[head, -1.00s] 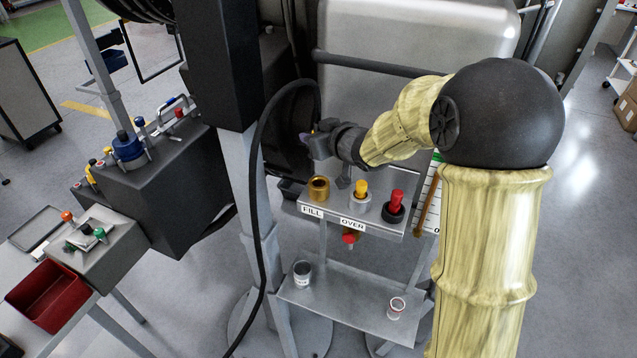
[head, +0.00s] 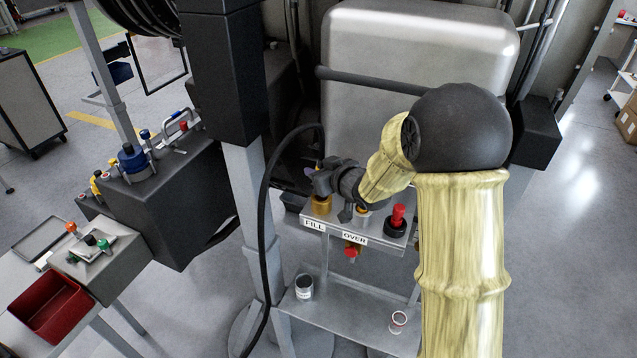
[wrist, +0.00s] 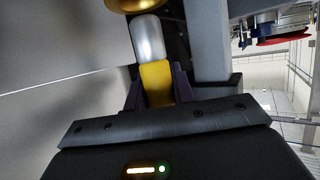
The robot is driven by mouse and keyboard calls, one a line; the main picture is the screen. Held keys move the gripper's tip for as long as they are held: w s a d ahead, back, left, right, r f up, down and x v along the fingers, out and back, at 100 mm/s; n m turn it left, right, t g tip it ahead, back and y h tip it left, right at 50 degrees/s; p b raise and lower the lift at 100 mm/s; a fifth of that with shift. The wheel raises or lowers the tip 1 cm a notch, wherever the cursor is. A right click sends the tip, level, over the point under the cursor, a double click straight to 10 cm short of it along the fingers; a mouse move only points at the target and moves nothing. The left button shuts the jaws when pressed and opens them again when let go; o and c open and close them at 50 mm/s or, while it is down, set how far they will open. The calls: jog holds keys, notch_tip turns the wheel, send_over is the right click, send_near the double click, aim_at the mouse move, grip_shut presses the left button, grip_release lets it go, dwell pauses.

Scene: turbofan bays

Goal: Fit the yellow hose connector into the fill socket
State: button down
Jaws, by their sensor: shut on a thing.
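My gripper (head: 324,182) is shut on the yellow hose connector (wrist: 156,82), whose silver nose (wrist: 148,40) points away from the jaws in the wrist view. The brass fill socket (head: 322,207) stands on the grey shelf behind the FILL label, just below my gripper in the head view. Its brass rim (wrist: 132,4) shows at the top edge of the wrist view, close to the nose tip. I cannot tell whether they touch. In the head view the gripper mostly hides the connector. The black hose (head: 266,190) arches from it down to the left.
My wrist partly hides the fitting behind the OVER label (head: 354,239). A red-topped fitting (head: 398,215) stands right of it. A red knob (head: 351,252) hangs below the shelf. A lower tray (head: 345,312) holds two cups. A grey post (head: 245,190) stands close on the left.

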jog(key=shift+w+f+p, duration=0.1)
jog(key=shift+f+p, duration=0.5)
jog(key=shift+f, duration=1.5)
jog(key=c, duration=1.2)
grip_release()
jog(key=shift+f, duration=0.1)
jog(key=shift+o, duration=0.2)
